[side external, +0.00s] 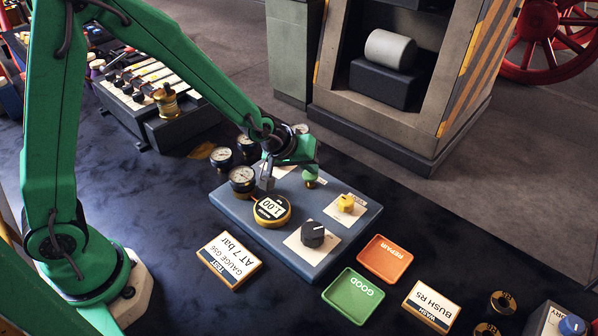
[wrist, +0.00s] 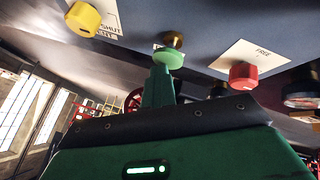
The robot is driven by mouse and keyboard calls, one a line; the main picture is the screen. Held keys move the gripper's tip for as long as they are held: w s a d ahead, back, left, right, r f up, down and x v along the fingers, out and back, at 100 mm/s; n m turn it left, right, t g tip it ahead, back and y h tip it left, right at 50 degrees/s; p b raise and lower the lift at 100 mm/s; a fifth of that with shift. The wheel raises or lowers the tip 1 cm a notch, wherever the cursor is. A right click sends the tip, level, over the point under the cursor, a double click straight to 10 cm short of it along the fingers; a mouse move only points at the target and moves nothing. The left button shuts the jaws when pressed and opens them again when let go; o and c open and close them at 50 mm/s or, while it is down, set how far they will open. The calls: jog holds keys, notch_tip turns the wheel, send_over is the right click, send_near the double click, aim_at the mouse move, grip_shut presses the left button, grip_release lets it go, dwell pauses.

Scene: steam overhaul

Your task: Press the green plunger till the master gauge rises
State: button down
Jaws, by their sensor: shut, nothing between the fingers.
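The green plunger (side external: 311,180) stands on the blue-grey panel (side external: 232,207), near its back edge. In the wrist view its pale green cap (wrist: 169,59) sits on a brass stem. My gripper (side external: 309,162) is shut and empty, its tip right at the plunger's cap. In the wrist view the green fingers (wrist: 158,88) overlap the cap's edge; I cannot tell whether they touch it. Several dial gauges stand at the panel's left, one in front (side external: 242,179). Which is the master gauge, and its needle reading, I cannot tell. A round black-and-brass display (side external: 272,210) reads 1.00.
A yellow knob (side external: 346,202) and a black knob (side external: 313,234) stand on the panel. A red knob (wrist: 243,75) labelled FREE shows in the wrist view. An orange REPAIR tray (side external: 384,258) and a green GOOD tray (side external: 353,296) lie right of the panel.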

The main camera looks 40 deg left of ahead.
aim_at(308, 176)
jog(key=shift+r, duration=1.2)
jog(key=shift+r, duration=0.15)
notch_tip(308, 176, up, 5)
jog(key=shift+f, duration=0.15)
jog(key=shift+s, duration=0.1)
dwell(0.7)
jog(key=s+a+r+m, duration=0.2)
jog(key=s+a+r, duration=0.3)
jog(key=s, duration=0.7)
jog(key=s+a+r+m+g+y, duration=0.1)
jog(key=s+a+r+m, duration=0.2)
jog(key=s, duration=0.9)
notch_tip(308, 176, up, 2)
jog(key=a, duration=0.2)
jog(key=shift+a+r+g+y, duration=0.2)
jog(key=shift+a+g+y, duration=0.1)
